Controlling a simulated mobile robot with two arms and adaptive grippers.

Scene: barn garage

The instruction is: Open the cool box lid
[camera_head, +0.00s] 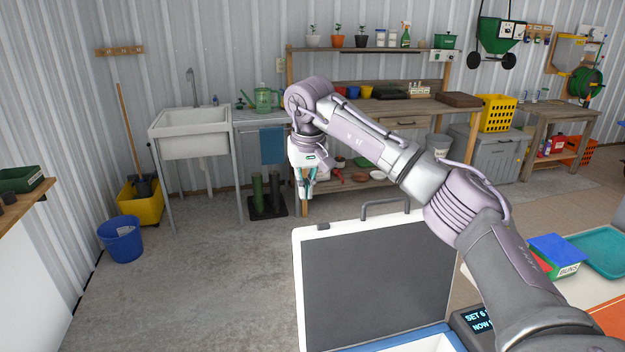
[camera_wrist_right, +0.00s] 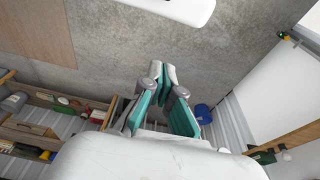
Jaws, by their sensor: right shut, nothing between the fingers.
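The cool box lid (camera_head: 375,270) stands raised, roughly upright, in the lower middle of the head view. Its dark grey inner face and white rim show, with a grey handle (camera_head: 385,205) at its top edge. Below it, the box's blue inner rim (camera_head: 405,338) shows at the bottom edge; most of the box is cut off. My right gripper (camera_head: 307,192) hangs beyond the lid, above and left of it, apart from it. In the right wrist view its fingers (camera_wrist_right: 164,72) are together with nothing between them. My left gripper is not in view.
A small display (camera_head: 478,320) sits beside the box at lower right. A blue box (camera_head: 556,250) and a teal tray (camera_head: 602,250) lie farther right. A sink (camera_head: 190,135), a blue bucket (camera_head: 121,239) and a workbench stand behind.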

